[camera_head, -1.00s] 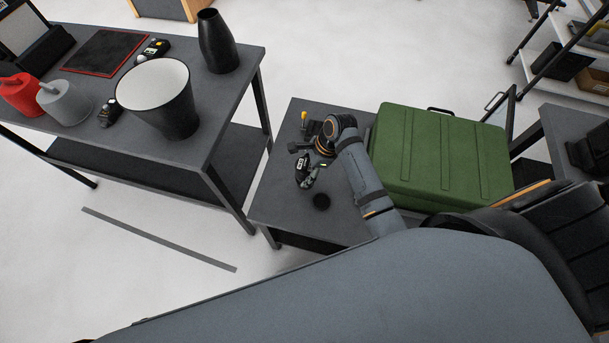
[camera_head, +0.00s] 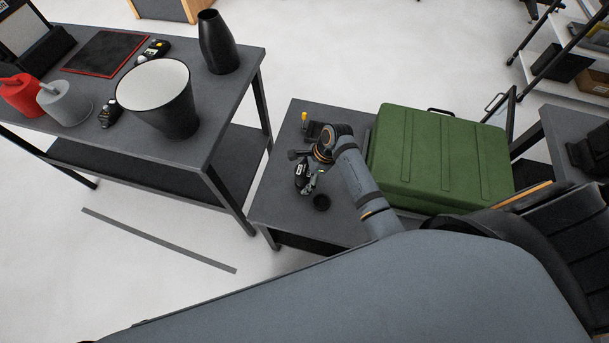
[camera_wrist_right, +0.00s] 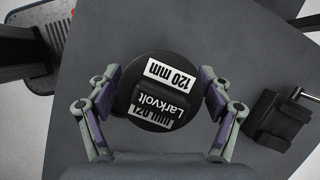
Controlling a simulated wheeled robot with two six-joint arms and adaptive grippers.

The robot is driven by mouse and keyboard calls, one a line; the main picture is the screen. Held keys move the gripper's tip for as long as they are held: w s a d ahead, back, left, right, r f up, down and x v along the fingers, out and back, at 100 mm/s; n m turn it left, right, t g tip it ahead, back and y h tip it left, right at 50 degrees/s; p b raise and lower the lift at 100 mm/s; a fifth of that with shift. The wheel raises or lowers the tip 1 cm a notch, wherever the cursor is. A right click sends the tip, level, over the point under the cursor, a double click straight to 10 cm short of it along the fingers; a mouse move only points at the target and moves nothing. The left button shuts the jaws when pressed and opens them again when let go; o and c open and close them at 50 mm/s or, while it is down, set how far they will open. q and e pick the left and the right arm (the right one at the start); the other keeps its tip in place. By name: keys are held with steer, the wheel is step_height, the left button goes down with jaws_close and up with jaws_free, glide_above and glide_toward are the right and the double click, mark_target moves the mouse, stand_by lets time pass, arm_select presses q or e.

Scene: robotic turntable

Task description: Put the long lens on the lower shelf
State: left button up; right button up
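The lens (camera_head: 301,170) is a black cylinder with white labels, on the dark grey side table (camera_head: 275,190). In the right wrist view the lens (camera_wrist_right: 160,92) shows from above with the words "120 mm" and "Larkvolt". My right gripper (camera_head: 309,179) is at the lens. In the wrist view the right gripper (camera_wrist_right: 161,82) has its fingers apart on both sides of the lens, with narrow gaps showing. A dark lower shelf (camera_head: 225,165) shows under the left table. My left gripper is not in view.
A green case (camera_head: 440,155) stands to the right. A black bracket-like piece (camera_wrist_right: 280,118) lies beside the right fingers. The left table (camera_head: 222,100) carries a white-topped bin (camera_head: 170,120) and a dark vase (camera_head: 217,42).

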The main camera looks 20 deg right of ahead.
steer(key=shift+r, duration=0.1)
steer(key=p+v, duration=0.1)
steer(key=v, duration=1.1)
